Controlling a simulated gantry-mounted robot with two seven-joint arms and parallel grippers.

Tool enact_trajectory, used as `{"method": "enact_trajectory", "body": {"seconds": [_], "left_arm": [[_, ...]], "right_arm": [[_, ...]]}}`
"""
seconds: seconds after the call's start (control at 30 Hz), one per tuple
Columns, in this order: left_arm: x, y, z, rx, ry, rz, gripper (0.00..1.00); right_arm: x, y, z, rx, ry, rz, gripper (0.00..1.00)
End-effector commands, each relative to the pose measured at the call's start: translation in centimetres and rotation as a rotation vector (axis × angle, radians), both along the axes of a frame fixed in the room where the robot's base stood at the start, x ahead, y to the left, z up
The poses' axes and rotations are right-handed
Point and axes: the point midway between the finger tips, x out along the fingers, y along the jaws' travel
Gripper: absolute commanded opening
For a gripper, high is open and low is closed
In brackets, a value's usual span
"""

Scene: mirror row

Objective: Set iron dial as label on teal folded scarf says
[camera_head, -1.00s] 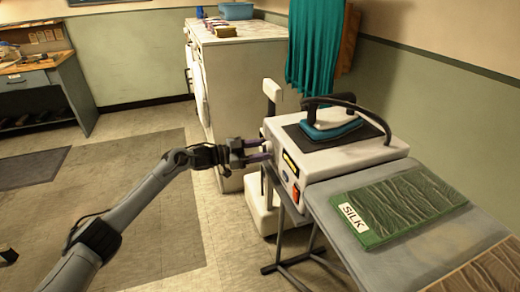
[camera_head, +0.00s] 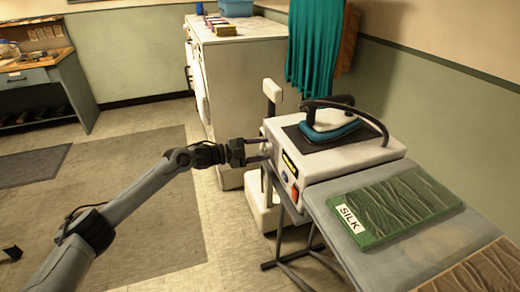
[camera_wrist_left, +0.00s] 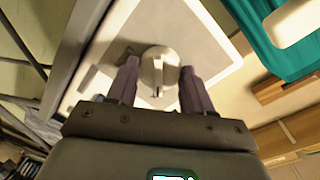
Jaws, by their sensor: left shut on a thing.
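A white ironing station (camera_head: 345,158) carries a teal and black iron (camera_head: 330,127). Its round pale dial (camera_wrist_left: 158,66) shows in the left wrist view, on a white panel, with a raised ridge pointing toward my gripper. My left gripper (camera_wrist_left: 157,82) is shut on the dial, one finger on each side. In the head view my left gripper (camera_head: 267,149) reaches the station's left face, and the dial is mostly hidden there. A green folded cloth (camera_head: 405,204) lies on the board with a white label (camera_head: 349,217) reading SILK. The dial's markings are not readable. My right gripper is out of view.
A brown folded cloth (camera_head: 480,272) lies at the board's near right end. A teal cloth (camera_head: 315,45) hangs on the wall behind. An orange switch (camera_head: 294,194) sits beside the gripper on the station's face. Open floor (camera_head: 150,220) lies to the left.

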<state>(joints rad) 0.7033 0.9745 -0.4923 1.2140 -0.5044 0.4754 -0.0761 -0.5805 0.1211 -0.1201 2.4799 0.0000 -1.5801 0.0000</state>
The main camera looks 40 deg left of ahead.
Motion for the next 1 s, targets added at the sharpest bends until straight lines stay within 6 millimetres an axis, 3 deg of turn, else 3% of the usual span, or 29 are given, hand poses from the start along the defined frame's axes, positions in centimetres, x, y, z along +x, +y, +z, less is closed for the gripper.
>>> {"method": "enact_trajectory", "body": {"seconds": [0.63, 0.67, 0.7, 0.8, 1.0], "left_arm": [[0.0, 0.0, 0.06, 0.045, -0.028, 0.0, 0.2], [0.0, 0.01, 0.05, 0.044, -0.028, 0.0, 0.55], [0.0, 0.0, 0.06, 0.044, -0.028, 0.0, 0.62], [0.0, 0.0, 0.04, 0.044, -0.028, 0.0, 0.76], [0.0, 0.0, 0.04, 0.044, -0.028, 0.0, 0.76]], "right_arm": [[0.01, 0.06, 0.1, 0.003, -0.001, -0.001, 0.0], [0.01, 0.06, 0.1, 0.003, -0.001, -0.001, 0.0], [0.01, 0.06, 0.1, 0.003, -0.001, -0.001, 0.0], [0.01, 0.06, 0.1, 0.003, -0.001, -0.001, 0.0], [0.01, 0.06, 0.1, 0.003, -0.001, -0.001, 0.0]]}}
